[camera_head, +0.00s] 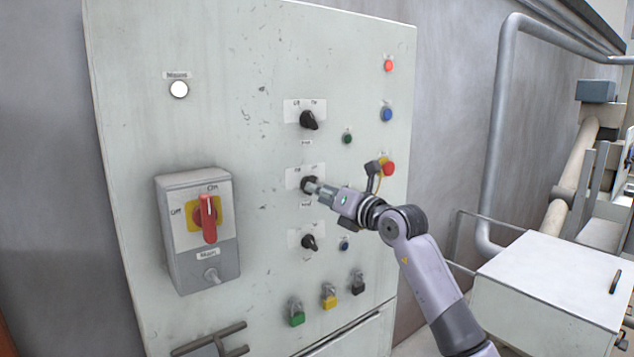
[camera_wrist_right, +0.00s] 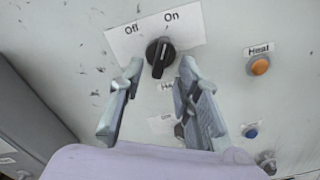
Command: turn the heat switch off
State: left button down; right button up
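The heat switch (camera_wrist_right: 160,57) is a black rotary knob on the panel, below a white label with Off at left and On at right. Its light line slants up toward the On side. My right gripper (camera_wrist_right: 158,78) is open, with one finger on each side of the knob; I cannot tell if they touch it. In the head view my right gripper (camera_head: 318,190) is at the middle knob (camera_head: 308,184) of three and partly hides it. An orange lamp (camera_wrist_right: 259,65) labelled Heat is to the right of the knob. My left gripper is not in view.
Similar knobs sit above (camera_head: 309,120) and below (camera_head: 310,243). A red main switch (camera_head: 208,219) is on a grey box at left. A red button (camera_head: 388,169) is close to my right wrist. A white box (camera_head: 550,270) stands at right.

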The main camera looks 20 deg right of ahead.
jog(key=shift+x, duration=0.95)
jog(key=shift+c, duration=0.5)
grip_shut()
